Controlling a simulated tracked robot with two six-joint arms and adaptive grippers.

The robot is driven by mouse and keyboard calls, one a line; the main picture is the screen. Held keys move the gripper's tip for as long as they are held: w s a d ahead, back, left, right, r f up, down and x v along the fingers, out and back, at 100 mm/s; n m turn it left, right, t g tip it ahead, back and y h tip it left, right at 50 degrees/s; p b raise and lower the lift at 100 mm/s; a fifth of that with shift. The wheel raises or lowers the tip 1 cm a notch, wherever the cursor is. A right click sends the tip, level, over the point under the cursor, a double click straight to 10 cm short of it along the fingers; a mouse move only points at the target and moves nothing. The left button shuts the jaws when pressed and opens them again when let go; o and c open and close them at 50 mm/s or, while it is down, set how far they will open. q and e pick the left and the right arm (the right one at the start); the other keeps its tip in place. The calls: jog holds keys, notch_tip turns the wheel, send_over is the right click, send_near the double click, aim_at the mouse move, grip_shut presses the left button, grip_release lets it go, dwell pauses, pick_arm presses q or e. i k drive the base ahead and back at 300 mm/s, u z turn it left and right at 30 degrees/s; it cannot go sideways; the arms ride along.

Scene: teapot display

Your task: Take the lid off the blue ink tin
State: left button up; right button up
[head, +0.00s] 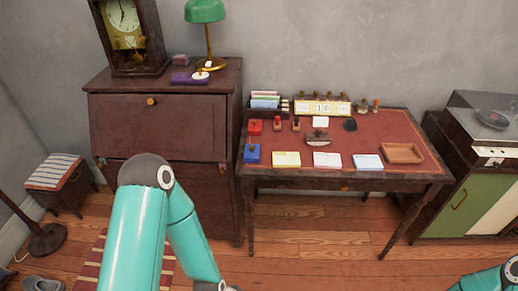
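The blue ink tin (252,155) stands near the front left corner of the red-topped desk (385,126). It looks closed, with a small dark knob on top. A similar red tin (254,128) stands behind it. My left arm comes up from the bottom left and bends down again in front of the bureau, with its far end cut off by the bottom edge. Only a piece of my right arm shows in the bottom right corner. Neither gripper is in view, and nothing of mine touches the tin.
Stamps (277,124), three paper pads including a yellow one (286,159), and an empty wooden tray (403,153) share the desk. A calendar block (322,107) stands at the back. A tall bureau (160,122) is left of the desk, a record player cabinet (462,190) right.

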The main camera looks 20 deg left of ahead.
aim_at(251, 151)
jog(key=i, duration=0.85)
jog(key=u, duration=0.05)
